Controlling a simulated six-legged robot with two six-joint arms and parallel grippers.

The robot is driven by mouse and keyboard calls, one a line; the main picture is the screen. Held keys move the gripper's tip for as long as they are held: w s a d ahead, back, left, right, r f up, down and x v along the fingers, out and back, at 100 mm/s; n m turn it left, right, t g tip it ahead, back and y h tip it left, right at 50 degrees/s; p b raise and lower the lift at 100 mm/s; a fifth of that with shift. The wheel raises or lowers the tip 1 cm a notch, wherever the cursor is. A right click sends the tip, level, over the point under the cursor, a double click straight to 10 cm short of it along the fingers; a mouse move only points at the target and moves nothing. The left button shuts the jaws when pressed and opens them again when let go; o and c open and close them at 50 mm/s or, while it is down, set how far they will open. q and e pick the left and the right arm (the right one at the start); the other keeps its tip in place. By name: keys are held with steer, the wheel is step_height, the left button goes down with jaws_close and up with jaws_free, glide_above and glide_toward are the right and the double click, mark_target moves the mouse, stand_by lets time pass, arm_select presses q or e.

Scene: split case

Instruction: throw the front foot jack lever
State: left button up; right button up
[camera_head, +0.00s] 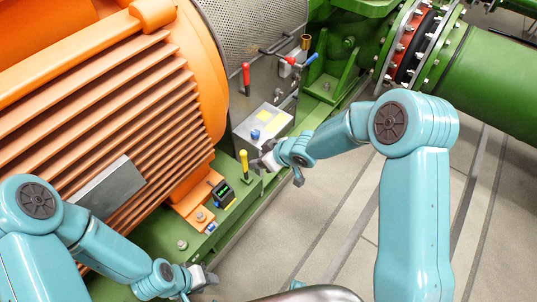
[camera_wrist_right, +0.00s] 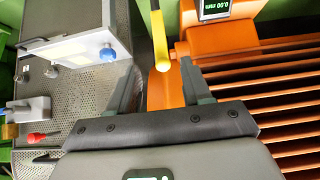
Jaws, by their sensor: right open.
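The yellow-gripped jack lever (camera_head: 243,160) stands upright on the green base beside the orange motor's foot. In the right wrist view the yellow lever (camera_wrist_right: 158,35) points toward the camera, its rounded end appearing between my open fingers. My right gripper (camera_head: 272,168) is just right of the lever in the head view. In its wrist view the gripper (camera_wrist_right: 158,75) is open, with a gap on both sides of the lever and no visible contact. My left gripper (camera_head: 203,278) is low at the front edge of the base; its finger opening is unclear.
A black digital gauge (camera_head: 222,193) stands close to the lever and also shows in the wrist view (camera_wrist_right: 215,8). A grey box with a blue knob (camera_head: 262,127) sits behind. A red lever (camera_head: 246,78) stands further back. Open floor (camera_head: 330,215) lies right of the base.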

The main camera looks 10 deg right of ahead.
steer(key=v, duration=0.4)
steer(key=shift+p, duration=0.35)
steer(key=shift+w+f, duration=0.1)
steer(key=s+f+m+g, duration=0.3)
steer(key=s+f, duration=0.4)
steer(key=s, duration=0.6)
steer(key=s+f+m+g+h, duration=0.1)
steer(key=s+f+m+g, duration=0.2)
steer(key=s, duration=1)
step_height(320, 180, down, 4)
steer(key=a+m, duration=0.1)
steer(key=m, duration=0.2)
steer(key=shift+s+m, duration=0.2)
steer(key=shift+m, duration=0.1)
steer(key=shift+r, duration=0.1)
steer(key=shift+c, duration=0.6)
